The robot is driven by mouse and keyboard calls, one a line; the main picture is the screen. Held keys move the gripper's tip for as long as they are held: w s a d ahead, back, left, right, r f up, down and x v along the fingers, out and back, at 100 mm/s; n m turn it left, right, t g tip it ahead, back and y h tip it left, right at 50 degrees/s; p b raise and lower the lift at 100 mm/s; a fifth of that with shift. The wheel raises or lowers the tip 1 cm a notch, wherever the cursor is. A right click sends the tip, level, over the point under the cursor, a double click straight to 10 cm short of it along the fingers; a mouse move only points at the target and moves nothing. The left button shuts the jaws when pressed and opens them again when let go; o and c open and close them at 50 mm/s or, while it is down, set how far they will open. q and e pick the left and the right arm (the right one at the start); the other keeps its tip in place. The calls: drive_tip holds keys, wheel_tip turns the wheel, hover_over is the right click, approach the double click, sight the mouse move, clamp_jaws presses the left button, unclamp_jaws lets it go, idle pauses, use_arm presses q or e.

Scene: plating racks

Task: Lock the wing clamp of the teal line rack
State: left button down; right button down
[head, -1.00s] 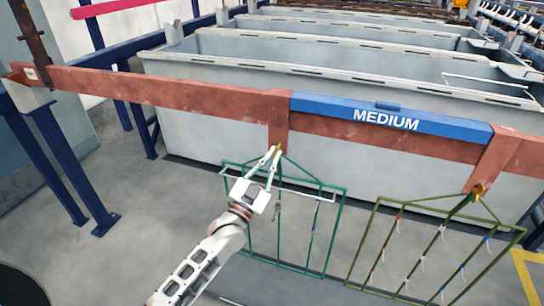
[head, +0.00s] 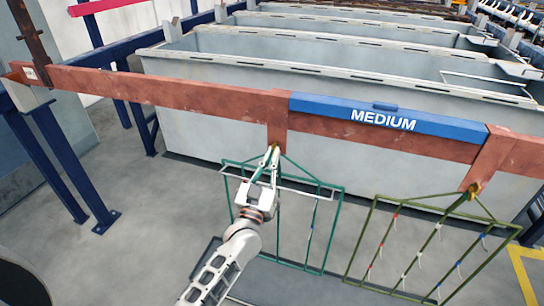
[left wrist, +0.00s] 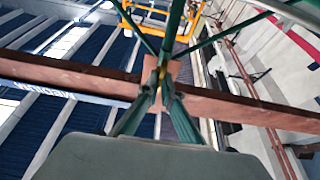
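The teal line rack (head: 332,229) is a green wire frame hanging below the red-brown flight bar (head: 180,94), left of the olive rack. Its wing clamp, a small brass-coloured piece (left wrist: 160,74), is at the top of the rack under the bar's bracket. My left gripper (head: 272,152) reaches up to it from below. In the left wrist view its two fingertips (left wrist: 160,88) are close together on either side of the clamp and appear shut on it. The fingers hide most of the clamp, so its exact angle is unclear. My right gripper is out of view.
An olive rack (head: 350,268) with small coloured parts hangs at the right from its own brass clamp (head: 475,190). A blue MEDIUM label (head: 390,113) sits on the bar. Grey tanks (head: 210,128) stand behind. Blue posts (head: 60,165) are at left.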

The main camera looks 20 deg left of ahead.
use_arm(q)
drive_tip(key=c, duration=2.2)
unclamp_jaws()
drive_tip(key=shift+c, duration=0.2)
drive_tip(key=v, duration=1.2)
drive_tip(key=s+f+m+g+h, duration=0.2)
drive_tip(key=s+f+m+g, duration=0.2)
drive_tip(key=s+f+g, duration=0.7)
drive_tip(key=s+f, duration=0.9)
drive_tip(key=f, duration=0.3)
drive_tip(key=shift+s, duration=0.3)
